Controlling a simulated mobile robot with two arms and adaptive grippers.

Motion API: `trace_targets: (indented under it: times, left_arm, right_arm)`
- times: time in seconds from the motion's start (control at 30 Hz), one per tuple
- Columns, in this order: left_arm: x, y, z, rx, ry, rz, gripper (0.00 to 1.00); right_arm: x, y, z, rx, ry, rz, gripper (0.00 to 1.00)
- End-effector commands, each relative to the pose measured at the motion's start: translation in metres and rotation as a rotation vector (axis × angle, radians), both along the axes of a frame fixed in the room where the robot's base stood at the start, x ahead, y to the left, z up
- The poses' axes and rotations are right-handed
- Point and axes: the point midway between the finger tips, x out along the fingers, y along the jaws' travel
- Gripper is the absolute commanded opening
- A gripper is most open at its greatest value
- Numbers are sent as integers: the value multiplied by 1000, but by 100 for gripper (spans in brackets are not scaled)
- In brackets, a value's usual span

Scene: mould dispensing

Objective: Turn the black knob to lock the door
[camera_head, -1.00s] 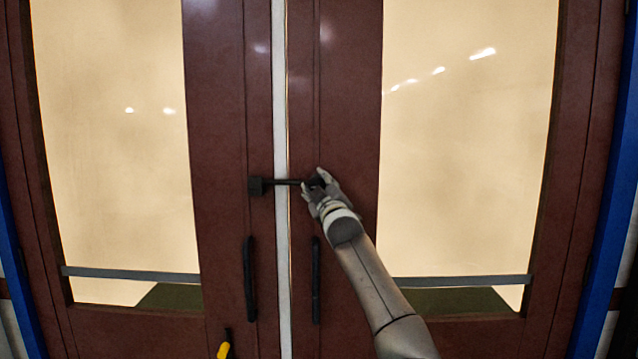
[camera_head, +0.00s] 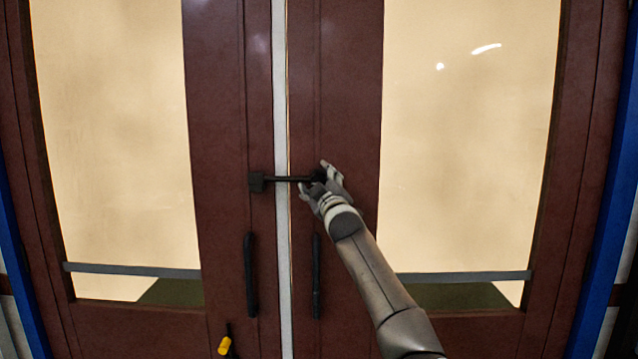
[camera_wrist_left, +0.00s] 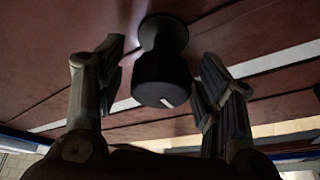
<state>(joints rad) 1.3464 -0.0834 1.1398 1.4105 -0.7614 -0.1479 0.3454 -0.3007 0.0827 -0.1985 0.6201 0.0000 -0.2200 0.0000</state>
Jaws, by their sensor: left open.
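The black knob (camera_head: 318,176) sits on the right dark red door leaf, at the right end of a black horizontal bar (camera_head: 290,179). The bar crosses the pale centre gap to a black block (camera_head: 257,182) on the left leaf. My left gripper (camera_head: 319,181) is at the knob, partly hiding it in the head view. In the left wrist view, the knob (camera_wrist_left: 162,78) stands between the spread fingers of the open gripper (camera_wrist_left: 161,62), with a gap visible on both sides. A short white mark shows on the knob's face. My right gripper is not in view.
Two vertical black door handles, left (camera_head: 250,275) and right (camera_head: 316,277), are below the bar. A yellow and black object (camera_head: 225,344) shows at the bottom edge. Large pale glass panes and blue posts flank the doors.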

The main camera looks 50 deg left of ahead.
Motion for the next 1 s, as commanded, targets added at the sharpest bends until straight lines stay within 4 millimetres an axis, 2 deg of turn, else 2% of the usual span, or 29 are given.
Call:
trace_targets:
  times: [0.17, 0.5, 0.7, 1.0]
  left_arm:
    - [-2, -5, -2, 0, 2, 0, 62]
    - [-20, -46, -12, -1, 0, -1, 62]
    - [-27, -63, -16, 0, 0, -1, 62]
    - [-30, -67, -17, 0, 0, 0, 62]
  right_arm:
    - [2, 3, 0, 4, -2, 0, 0]
    - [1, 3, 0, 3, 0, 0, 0]
    - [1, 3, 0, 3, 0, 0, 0]
    - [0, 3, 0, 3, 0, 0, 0]
